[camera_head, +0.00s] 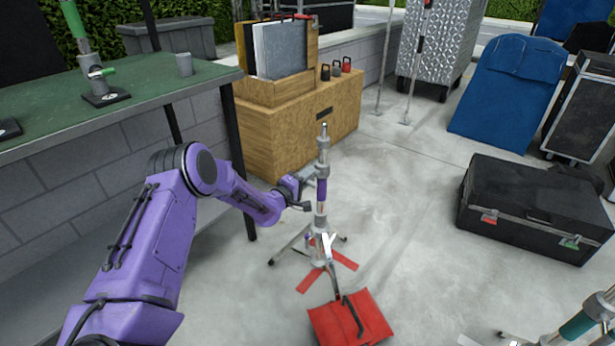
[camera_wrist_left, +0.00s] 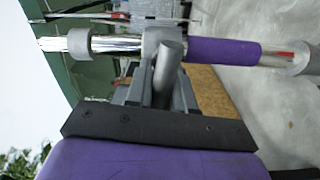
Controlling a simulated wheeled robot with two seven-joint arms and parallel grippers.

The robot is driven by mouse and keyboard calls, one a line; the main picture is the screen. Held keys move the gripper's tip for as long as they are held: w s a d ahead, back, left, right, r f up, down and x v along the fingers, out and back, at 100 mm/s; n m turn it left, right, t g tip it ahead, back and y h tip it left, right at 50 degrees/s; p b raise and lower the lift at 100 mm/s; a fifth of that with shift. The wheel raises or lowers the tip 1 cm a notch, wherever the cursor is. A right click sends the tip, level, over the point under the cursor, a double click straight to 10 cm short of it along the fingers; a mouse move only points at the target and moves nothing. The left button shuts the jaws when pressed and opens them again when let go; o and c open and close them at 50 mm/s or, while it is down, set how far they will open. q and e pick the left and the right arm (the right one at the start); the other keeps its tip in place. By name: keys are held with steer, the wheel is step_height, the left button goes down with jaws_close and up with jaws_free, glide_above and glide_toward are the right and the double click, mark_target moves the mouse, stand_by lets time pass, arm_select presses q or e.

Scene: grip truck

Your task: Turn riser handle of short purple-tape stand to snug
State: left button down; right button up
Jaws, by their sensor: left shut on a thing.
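The short stand (camera_head: 321,222) has a chrome post with a band of purple tape (camera_head: 321,190) and stands upright on the concrete. In the left wrist view its post runs sideways, with the purple tape (camera_wrist_left: 222,50) right of a grey collar. The riser handle (camera_wrist_left: 169,62), a grey rod, sticks out from that collar towards the camera. My left gripper (camera_head: 306,178) is at the post near the top of the tape. In the left wrist view its fingers (camera_wrist_left: 158,88) are shut on the handle, partly hiding its base. My right gripper is not in view.
A red sandbag (camera_head: 352,322) and red floor tape (camera_head: 312,280) lie by the stand's legs. A green-topped table (camera_head: 150,98) is at left, a wooden crate (camera_head: 310,120) behind, and a black case (camera_head: 535,208) at right. A teal-taped stand (camera_head: 578,326) is lower right.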

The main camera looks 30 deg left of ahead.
arm_select(q)
steer(key=shift+f+n, duration=0.1)
steer(key=shift+n, duration=0.5)
steer(key=c, duration=1.1)
jaws_free()
steer(key=shift+o, duration=0.2)
steer(key=s+p, duration=0.2)
steer(key=s, duration=0.8)
steer(key=shift+s+a, duration=0.25)
steer(key=shift+a, duration=0.1)
